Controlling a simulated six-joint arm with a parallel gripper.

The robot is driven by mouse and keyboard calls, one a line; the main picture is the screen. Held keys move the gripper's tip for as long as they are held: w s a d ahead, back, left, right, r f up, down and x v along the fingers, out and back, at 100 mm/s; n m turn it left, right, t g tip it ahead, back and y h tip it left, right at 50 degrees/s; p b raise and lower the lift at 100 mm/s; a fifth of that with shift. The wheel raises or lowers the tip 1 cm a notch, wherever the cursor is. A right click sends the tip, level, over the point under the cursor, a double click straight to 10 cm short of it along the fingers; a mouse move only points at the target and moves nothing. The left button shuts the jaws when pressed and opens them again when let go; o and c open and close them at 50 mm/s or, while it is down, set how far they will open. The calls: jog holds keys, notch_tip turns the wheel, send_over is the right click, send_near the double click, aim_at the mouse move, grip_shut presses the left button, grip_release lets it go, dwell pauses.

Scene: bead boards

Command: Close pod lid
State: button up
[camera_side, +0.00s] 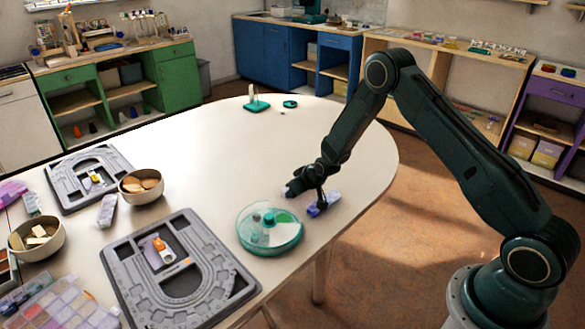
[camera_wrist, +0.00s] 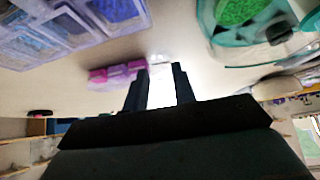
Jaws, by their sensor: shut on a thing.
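A small purple pod (camera_side: 333,197) lies on the white table, right of the round green-lidded container (camera_side: 270,247). My gripper (camera_side: 319,203) is down at the pod in the side view and covers part of it. In the wrist view my gripper's two dark fingers (camera_wrist: 161,84) stand a little apart with a bright, pale patch between them. I take this for the pod's lid, but its edges are washed out. A pink-purple block (camera_wrist: 116,73), seemingly part of the pod, shows left of the fingers. I cannot tell the lid's angle.
Two grey bead boards (camera_side: 120,262) (camera_side: 62,195), bowls (camera_side: 160,194) (camera_side: 62,243) and a compartment box (camera_side: 85,299) fill the table's left. A green stand (camera_side: 256,106) is at the back. The middle of the table is clear; its right edge is near the pod.

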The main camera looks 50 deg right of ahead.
jog(key=shift+f, duration=0.1)
jog(key=o, duration=0.7)
jog(key=shift+c, duration=0.2)
jog(key=shift+s+r, duration=0.1)
jog(key=shift+r, duration=0.1)
jog(key=d+v, duration=0.1)
jog(key=v, duration=1.2)
jog(key=shift+s+a+r, duration=0.2)
jog(key=shift+a, duration=0.3)
jog(key=shift+r, duration=0.1)
